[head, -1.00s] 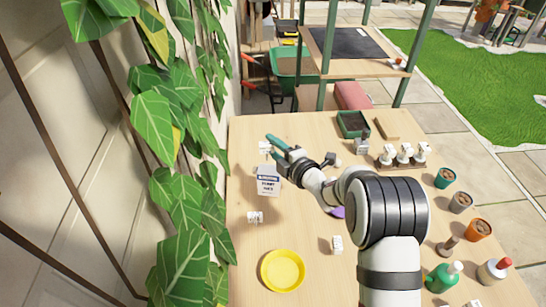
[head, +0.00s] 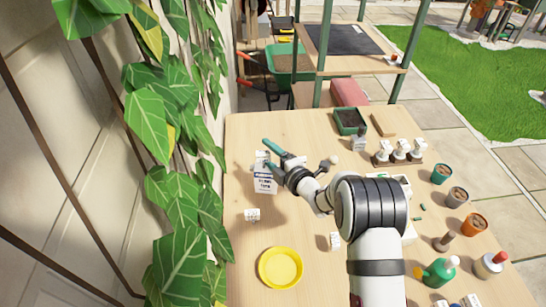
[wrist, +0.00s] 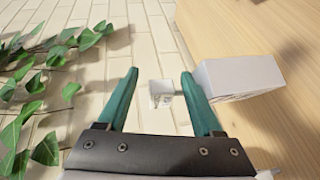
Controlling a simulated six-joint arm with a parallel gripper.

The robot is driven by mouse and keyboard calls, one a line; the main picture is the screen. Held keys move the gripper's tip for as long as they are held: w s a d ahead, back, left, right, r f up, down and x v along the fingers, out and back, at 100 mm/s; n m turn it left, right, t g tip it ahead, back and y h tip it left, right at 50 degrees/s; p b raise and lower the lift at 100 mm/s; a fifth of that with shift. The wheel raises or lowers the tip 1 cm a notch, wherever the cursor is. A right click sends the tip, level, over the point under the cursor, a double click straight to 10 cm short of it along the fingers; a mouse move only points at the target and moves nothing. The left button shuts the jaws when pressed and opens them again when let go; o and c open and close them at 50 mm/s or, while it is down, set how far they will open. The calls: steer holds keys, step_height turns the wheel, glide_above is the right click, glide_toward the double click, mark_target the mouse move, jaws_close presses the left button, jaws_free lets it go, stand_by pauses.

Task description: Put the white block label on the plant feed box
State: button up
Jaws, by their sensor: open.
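The plant feed box (head: 264,181), white with dark print, stands at the left of the table and looks slightly tilted in the head view. It shows as a pale box at the right in the wrist view (wrist: 240,77). A small white block (head: 262,157) is at the box's upper edge in the head view. It shows between my fingers in the wrist view (wrist: 161,92), with gaps on both sides. Whether it touches the box I cannot tell. My gripper (head: 267,154), with green fingers, is open beside the box top.
Other small white blocks lie in front (head: 252,214) and right of centre (head: 335,240). A yellow plate (head: 280,268) is at the front. Leafy vines (head: 150,125) hang left of the table.

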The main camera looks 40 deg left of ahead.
steer(key=v, duration=1.2)
steer(key=w+d+r+m+t+h, duration=0.25)
steer(key=d+m+h, duration=0.45)
steer(key=d, duration=0.4)
steer(key=w+d+r+m+t+h, duration=0.2)
steer(key=w+d+r+m+h, duration=0.15)
steer(key=d+m, duration=0.7)
steer(key=s+d+m+g+h, duration=0.5)
steer(key=s+d+m, duration=0.6)
steer(key=s+d, duration=0.3)
steer(key=s+a+r+m+g+y, duration=0.1)
steer(key=s+m, duration=0.3)
steer(key=s, duration=0.4)
steer(key=s+a+m+g+y, duration=0.1)
steer(key=s+m+g, duration=0.2)
steer(key=s, duration=0.5)
steer(key=shift+s+r+m+g, duration=0.35)
steer(key=shift+s+r+m, duration=0.05)
steer(key=shift+m, duration=0.15)
